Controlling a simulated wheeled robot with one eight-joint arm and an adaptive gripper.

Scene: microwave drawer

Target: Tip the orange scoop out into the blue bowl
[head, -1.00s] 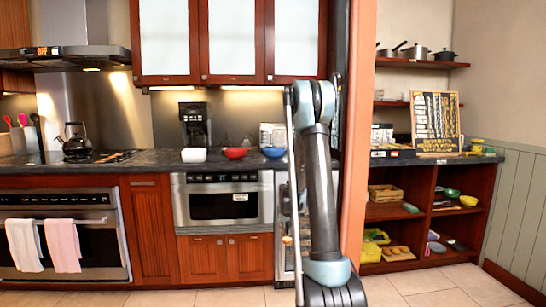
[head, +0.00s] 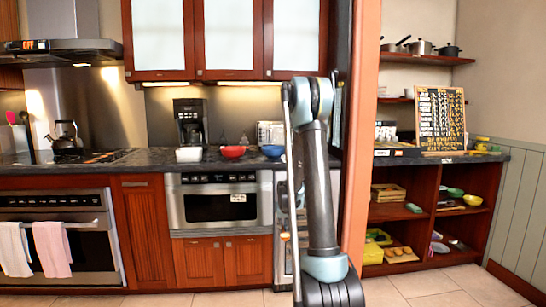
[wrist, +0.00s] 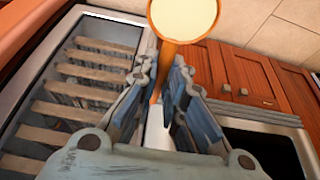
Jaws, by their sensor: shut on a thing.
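The orange scoop (wrist: 167,45) shows in the wrist view, with its round head at the top holding a pale cream fill. My gripper (wrist: 163,70) is shut on the scoop's handle, which runs down between the fingers. In the head view my arm hides most of the gripper, and only a small orange spot shows beside the arm. The blue bowl (head: 272,151) stands on the dark counter in the head view, just left of my arm. It is not in the wrist view.
A red bowl (head: 232,151) and a white bowl (head: 188,154) stand left of the blue bowl. A toaster (head: 269,133) and coffee maker (head: 190,121) are behind. Below the counter (head: 150,158) is a microwave drawer (head: 220,205). A rack cabinet (wrist: 80,85) is close at the gripper's left.

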